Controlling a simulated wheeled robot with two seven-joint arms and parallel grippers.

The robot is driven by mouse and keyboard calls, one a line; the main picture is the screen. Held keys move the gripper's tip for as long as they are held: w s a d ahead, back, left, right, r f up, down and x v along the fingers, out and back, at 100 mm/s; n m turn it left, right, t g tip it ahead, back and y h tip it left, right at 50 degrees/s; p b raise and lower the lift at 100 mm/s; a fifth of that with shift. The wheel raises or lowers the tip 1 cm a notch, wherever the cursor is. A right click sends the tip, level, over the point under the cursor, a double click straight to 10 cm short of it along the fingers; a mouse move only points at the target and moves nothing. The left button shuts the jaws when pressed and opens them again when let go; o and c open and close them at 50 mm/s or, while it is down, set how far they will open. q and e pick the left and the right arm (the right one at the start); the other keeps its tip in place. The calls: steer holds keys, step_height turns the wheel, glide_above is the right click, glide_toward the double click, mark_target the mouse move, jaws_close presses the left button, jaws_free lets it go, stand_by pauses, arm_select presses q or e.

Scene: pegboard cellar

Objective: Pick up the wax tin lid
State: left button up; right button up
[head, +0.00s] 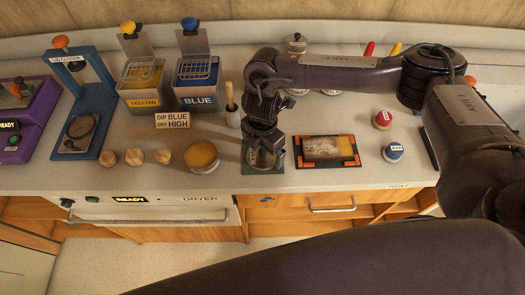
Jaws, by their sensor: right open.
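My right gripper (262,148) points down over a small green square mat (251,170) near the front of the counter. It is open, its fingers around or just above a round, pale, lettered thing (262,159) on the mat. This looks like the wax tin lid, but the gripper hides much of it and I cannot tell whether the fingers touch it. An open round tin of orange-yellow wax (202,155) stands just left of the mat. My left gripper is not in view.
A brush with a wooden handle (231,103) stands behind the gripper. A framed panel (327,149) lies to the right, with red (382,119) and blue (393,152) stamps beyond. Yellow (142,88) and blue (197,85) dip tanks stand behind.

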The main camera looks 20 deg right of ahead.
steer(key=shift+f, duration=0.1)
steer(key=shift+c, duration=1.4)
steer(key=c, duration=0.5)
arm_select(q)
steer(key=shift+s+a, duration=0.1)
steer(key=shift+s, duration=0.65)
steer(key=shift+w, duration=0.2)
